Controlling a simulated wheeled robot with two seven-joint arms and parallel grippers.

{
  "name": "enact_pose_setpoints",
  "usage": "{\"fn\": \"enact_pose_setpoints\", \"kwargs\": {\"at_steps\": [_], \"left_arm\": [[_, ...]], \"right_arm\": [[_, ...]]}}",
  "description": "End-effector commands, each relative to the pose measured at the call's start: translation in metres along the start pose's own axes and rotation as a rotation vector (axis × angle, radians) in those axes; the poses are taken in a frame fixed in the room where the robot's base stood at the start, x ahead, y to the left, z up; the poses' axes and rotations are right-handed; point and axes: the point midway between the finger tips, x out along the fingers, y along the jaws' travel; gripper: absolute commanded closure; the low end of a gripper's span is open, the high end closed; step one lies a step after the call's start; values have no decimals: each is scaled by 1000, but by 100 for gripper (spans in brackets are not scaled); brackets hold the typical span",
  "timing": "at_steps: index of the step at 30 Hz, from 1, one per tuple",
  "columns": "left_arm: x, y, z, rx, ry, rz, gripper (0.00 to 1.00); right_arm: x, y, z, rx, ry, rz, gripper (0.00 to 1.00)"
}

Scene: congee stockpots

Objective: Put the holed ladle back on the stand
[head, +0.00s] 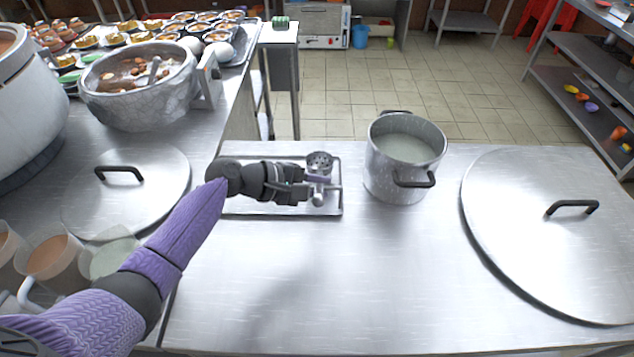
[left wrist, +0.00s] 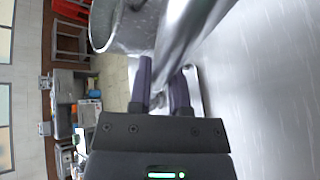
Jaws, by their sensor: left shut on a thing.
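The holed ladle (head: 319,160) is a metal ladle with a small perforated bowl. In the head view its bowl is at the far side of my left gripper (head: 306,190), which is shut on its handle. The stand (head: 265,209) is a shallow rectangular metal tray on the counter. The gripper and ladle are over its right part and hide some of it; I cannot tell whether the ladle touches it. My right gripper is not in view.
A pot of pale liquid (head: 403,158) stands just right of the stand. A large lid (head: 525,230) lies farther right, another lid (head: 150,190) at left. A pot of brown food (head: 140,95) and cups (head: 50,255) are at left. The front middle counter is clear.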

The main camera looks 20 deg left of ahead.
Motion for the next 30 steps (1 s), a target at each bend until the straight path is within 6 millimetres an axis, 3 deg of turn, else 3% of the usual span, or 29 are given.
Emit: {"fn": "enact_pose_setpoints", "kwargs": {"at_steps": [16, 17, 22, 30], "left_arm": [[2, -4, -3, 1, 0, 0, 100], [2, -4, -3, 1, 0, 0, 73], [2, -4, -2, 1, 0, 0, 37], [2, -4, -2, 0, 0, -1, 36]], "right_arm": [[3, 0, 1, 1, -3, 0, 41], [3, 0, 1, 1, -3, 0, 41], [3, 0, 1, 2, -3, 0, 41], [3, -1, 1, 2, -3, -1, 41]]}}
